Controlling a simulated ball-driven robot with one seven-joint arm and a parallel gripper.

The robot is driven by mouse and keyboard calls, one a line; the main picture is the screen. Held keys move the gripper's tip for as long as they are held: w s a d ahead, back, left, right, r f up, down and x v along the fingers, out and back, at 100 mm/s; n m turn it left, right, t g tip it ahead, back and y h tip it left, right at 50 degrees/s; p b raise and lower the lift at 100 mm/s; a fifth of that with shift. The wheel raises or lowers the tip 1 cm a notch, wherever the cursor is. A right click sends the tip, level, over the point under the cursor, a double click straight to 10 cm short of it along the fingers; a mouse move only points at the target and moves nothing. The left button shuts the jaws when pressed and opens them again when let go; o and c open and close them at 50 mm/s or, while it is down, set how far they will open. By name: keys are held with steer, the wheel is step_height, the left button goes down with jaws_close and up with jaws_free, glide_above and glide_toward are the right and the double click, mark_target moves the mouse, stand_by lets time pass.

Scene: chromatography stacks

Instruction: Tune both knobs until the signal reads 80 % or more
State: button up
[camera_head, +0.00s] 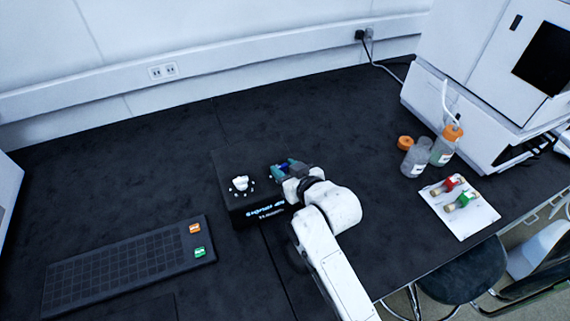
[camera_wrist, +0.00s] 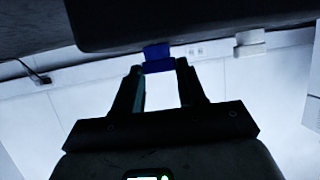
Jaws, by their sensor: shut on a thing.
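A black box (camera_head: 226,165) stands mid-bench with a lit display (camera_head: 264,211) on its front side. The display's text is small and tilted, and I cannot read the value. A white knob (camera_head: 240,183) sits on the box's top with small pale marks around it; it also shows in the wrist view (camera_wrist: 250,46). A blue knob (camera_wrist: 157,52) is between the fingertips of my gripper (camera_wrist: 159,68), which is shut on it. In the head view my gripper (camera_head: 284,169) is at the right side of the box and mostly hides the blue knob.
A dark gridded rack (camera_head: 120,265) with an orange and a green block lies front left. Bottles (camera_head: 416,157) and a white tray (camera_head: 470,222) with red and green fittings stand right, beside a large white instrument (camera_head: 470,115). The bench behind the box is clear.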

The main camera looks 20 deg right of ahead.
steer(key=shift+d+r+n+y+p, duration=0.2)
steer(key=shift+d+n+y+p, duration=0.1)
steer(key=shift+n+y, duration=0.35)
steer(key=shift+w+d+f+n+g+y+b, duration=0.1)
steer(key=shift+f+n+g+y+b, duration=0.1)
steer(key=shift+n+y+b, duration=0.3)
steer(key=shift+w+d+f+n+g+y+b, duration=0.1)
steer(key=shift+n+g+y+b, duration=0.2)
steer(key=shift+y, duration=0.35)
steer(key=shift+d+n+g+y+b, duration=0.1)
steer(key=shift+n+g+y+b, duration=0.4)
steer(key=shift+n+y+b, duration=0.6)
steer(key=shift+w+d+n+g+y+b, duration=0.1)
steer(key=shift+n+g+y+b, duration=0.8)
steer(key=shift+n+b, duration=0.15)
steer(key=shift+r, duration=0.1)
steer(key=o, duration=1.1)
steer(key=shift+c, duration=0.2)
